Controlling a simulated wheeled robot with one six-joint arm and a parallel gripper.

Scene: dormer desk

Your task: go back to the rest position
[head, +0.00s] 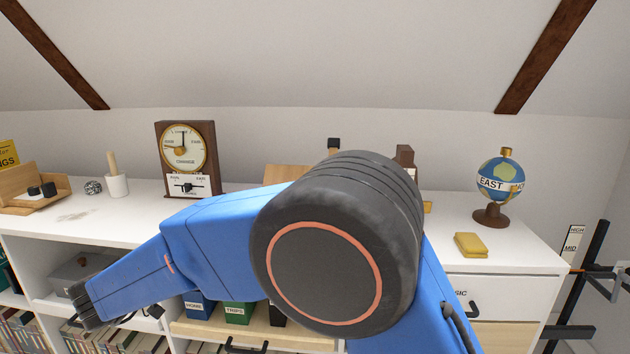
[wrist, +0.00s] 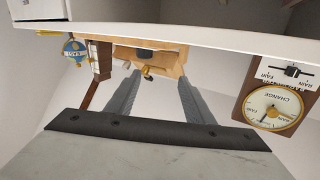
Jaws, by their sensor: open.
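My gripper (wrist: 157,84) shows in the wrist view as two grey fingers standing apart with nothing between them. The wrist view is upside down, and the fingers point toward the desk's wooden stand (wrist: 150,56), without visibly touching it. In the head view my blue arm with its large black joint fills the middle and reaches down to the lower left. I cannot make out the fingers there. The arm hides the middle of the desk.
The white desk (head: 95,228) carries a clock-like dial (head: 184,158), a mortar with pestle (head: 116,184), a globe (head: 500,182) and a yellow cloth (head: 470,245). Below are green and blue boxes (head: 238,312) and book shelves (head: 20,330). A dark rack (head: 590,275) stands right. The sloped ceiling is overhead.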

